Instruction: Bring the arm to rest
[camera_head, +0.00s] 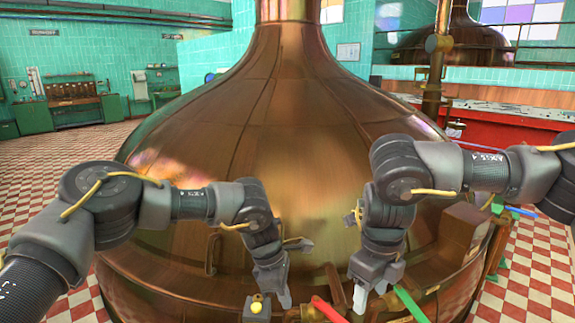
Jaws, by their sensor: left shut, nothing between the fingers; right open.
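Both my arms reach in over the front of a large copper kettle (290,110). My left gripper (284,298) points down in the lower middle of the head view. Its fingers are together with nothing between them. It hangs just right of a small grey box with a yellow knob (257,303). My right gripper (370,292) also points down, a little further right. Its fingers are apart and I see nothing held in them. A red bar (329,310) lies low between the two grippers. A green bar (410,304) lies just right of the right gripper.
The kettle fills the middle of the view. A red counter (510,133) stands at the back right. A green workbench (75,108) stands against the tiled wall at the left. Checkered floor (60,160) is clear on the left. A second copper kettle (460,42) is far behind.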

